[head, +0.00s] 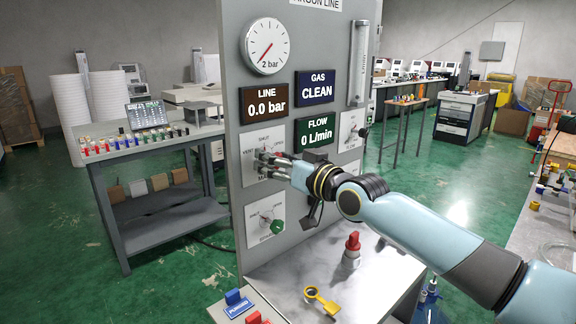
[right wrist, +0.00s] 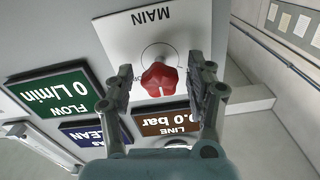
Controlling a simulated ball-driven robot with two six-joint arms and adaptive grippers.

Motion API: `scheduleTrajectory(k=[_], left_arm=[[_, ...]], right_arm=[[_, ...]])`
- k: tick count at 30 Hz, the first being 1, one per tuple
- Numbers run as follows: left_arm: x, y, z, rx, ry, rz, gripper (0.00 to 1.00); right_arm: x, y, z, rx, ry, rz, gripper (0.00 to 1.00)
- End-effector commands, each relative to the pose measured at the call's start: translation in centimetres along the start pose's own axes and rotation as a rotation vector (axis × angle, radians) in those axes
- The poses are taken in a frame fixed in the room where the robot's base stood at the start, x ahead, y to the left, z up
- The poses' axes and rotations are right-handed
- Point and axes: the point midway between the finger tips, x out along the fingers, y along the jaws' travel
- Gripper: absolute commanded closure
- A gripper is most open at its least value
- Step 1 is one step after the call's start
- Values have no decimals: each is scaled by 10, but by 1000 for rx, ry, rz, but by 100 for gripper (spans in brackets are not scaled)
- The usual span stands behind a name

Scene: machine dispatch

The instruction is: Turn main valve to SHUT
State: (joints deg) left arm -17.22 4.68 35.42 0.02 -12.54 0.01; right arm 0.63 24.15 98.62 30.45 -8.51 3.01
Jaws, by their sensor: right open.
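The main valve is a red lobed knob (right wrist: 160,78) on a white plate lettered MAIN (right wrist: 185,22), seen upside down in the right wrist view. In the head view, its plate (head: 250,139) is on the upright grey panel, with SHUT at the top and VENT at the left. My right gripper (head: 266,161) is in front of this plate and hides the knob there. In the right wrist view, its open fingers (right wrist: 155,82) stand on either side of the knob; contact cannot be told. The knob's pointing direction is unclear. My left gripper is not in view.
The panel carries a gauge (head: 266,45), a LINE display (head: 267,100) reading 0.0 bar, and a FLOW display (head: 315,136). A red-topped item (head: 352,243) and yellow ringed piece (head: 320,299) are on the grey ledge (head: 375,285).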

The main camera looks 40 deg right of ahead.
Motion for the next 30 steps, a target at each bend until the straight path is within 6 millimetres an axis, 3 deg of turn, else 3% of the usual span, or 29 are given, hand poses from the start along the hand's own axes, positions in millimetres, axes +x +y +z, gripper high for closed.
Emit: scheduleTrajectory(k=[30], left_arm=[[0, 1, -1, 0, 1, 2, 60]], right_arm=[[-94, 0, 1, -5, -4, -2, 45]])
